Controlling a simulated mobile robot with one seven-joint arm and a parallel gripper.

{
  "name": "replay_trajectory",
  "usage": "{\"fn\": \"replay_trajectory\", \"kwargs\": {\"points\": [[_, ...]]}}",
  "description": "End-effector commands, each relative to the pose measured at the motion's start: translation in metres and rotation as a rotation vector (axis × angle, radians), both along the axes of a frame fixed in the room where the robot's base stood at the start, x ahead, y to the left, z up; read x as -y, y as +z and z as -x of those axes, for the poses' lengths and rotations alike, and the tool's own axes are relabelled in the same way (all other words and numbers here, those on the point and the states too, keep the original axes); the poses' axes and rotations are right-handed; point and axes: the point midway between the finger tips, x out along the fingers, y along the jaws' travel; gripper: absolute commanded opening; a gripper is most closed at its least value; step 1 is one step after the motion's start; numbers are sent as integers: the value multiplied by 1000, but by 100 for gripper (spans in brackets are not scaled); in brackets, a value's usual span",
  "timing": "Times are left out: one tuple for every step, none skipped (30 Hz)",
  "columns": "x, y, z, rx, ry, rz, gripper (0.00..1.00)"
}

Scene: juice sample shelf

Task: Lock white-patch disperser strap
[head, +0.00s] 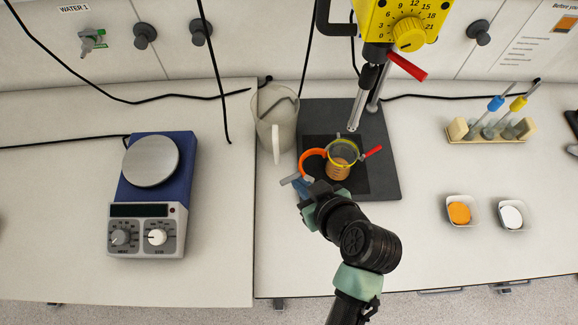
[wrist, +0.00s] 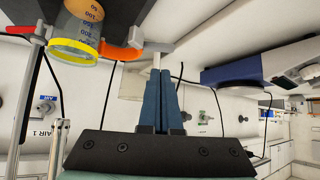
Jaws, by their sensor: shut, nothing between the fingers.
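The yellow disperser (head: 405,22) with a numbered dial stands at the back, its shaft pointing down over a clear beaker (head: 341,160) of orange liquid. A yellow ring surrounds the beaker's rim, with an orange curved handle (head: 312,158) at its left and a red lever (head: 372,152) at its right. The beaker, yellow ring (wrist: 74,51) and orange part (wrist: 120,52) also show in the wrist view. I cannot make out a white patch on the strap. My gripper (head: 297,183) is shut and empty, just front-left of the beaker; its blue fingers (wrist: 160,84) are together.
The beaker stands on a dark base plate (head: 385,185). A translucent jug (head: 272,115) stands close behind-left. A blue hotplate stirrer (head: 157,180) is left. Cables cross the back.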

Motion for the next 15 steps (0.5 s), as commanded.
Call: {"fn": "replay_trajectory", "kwargs": {"points": [[-3,-5,-6,-2,2,-2,0],[-5,-8,-10,-2,2,-2,0],[-8,-13,-15,-2,2,-3,0],[-9,-16,-18,-1,1,-1,0],[-11,-20,-22,-1,1,-1,0],[-13,-24,-26,-2,2,-2,0],[-14,-27,-29,-1,1,-1,0],[-15,-30,-32,0,1,-1,0],[-17,-34,-35,-1,1,0,0],[-18,-36,-37,0,1,-1,0],[-20,-39,-39,-1,1,-1,0],[-21,-41,-42,1,0,0,0],[-21,-43,-44,0,0,0,0],[-22,-44,-45,1,0,0,0],[-22,-46,-47,1,0,0,0]]}}
